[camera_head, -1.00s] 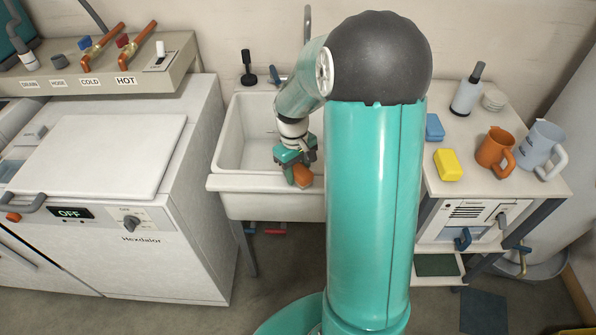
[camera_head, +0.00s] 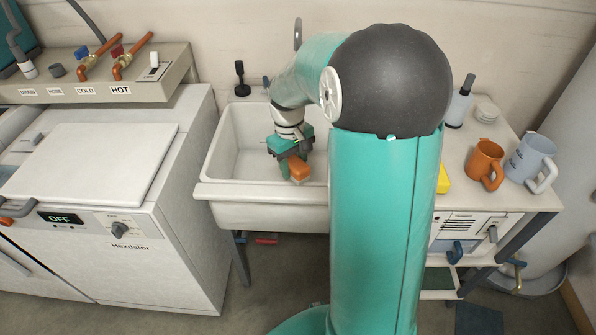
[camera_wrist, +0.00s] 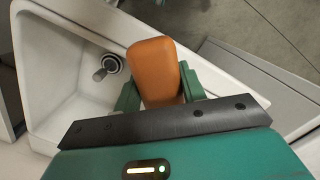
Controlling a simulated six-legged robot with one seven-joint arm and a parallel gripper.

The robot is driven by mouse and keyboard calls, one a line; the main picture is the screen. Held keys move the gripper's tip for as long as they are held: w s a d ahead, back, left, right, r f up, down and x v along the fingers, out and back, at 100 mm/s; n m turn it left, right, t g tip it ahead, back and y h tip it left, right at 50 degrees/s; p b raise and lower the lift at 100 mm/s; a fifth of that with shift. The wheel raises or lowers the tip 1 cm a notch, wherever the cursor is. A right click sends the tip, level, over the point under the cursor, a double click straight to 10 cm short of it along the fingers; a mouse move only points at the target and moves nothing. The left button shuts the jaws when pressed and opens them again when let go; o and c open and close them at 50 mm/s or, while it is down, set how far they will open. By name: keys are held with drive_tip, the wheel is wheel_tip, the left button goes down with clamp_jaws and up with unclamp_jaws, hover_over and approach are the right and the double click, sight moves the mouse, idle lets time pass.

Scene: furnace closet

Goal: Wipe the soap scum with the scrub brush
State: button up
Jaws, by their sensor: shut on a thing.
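My gripper (camera_head: 290,150) is shut on the scrub brush (camera_head: 298,170), which has an orange back. The brush is over the front part of the white sink (camera_head: 262,217), close to its front wall. In the wrist view the orange brush (camera_wrist: 153,68) sits between the green fingers of my gripper (camera_wrist: 157,92), with the sink basin (camera_wrist: 42,92) and its drain to the left. The bristles are hidden, and I cannot tell whether they touch the sink. No soap scum can be made out; my arm hides the right part of the sink.
A white washer (camera_head: 110,205) stands left of the sink. On the right counter stand an orange pitcher (camera_head: 484,163), a grey-blue pitcher (camera_head: 530,158), a dispenser bottle (camera_head: 459,105) and a partly hidden yellow sponge (camera_head: 443,180). A black-handled tool (camera_head: 240,75) stands behind the sink.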

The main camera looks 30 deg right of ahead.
drive_tip(key=shift+w+a+r, duration=0.1)
drive_tip(key=shift+w+r, duration=0.05)
drive_tip(key=shift+r, duration=0.7)
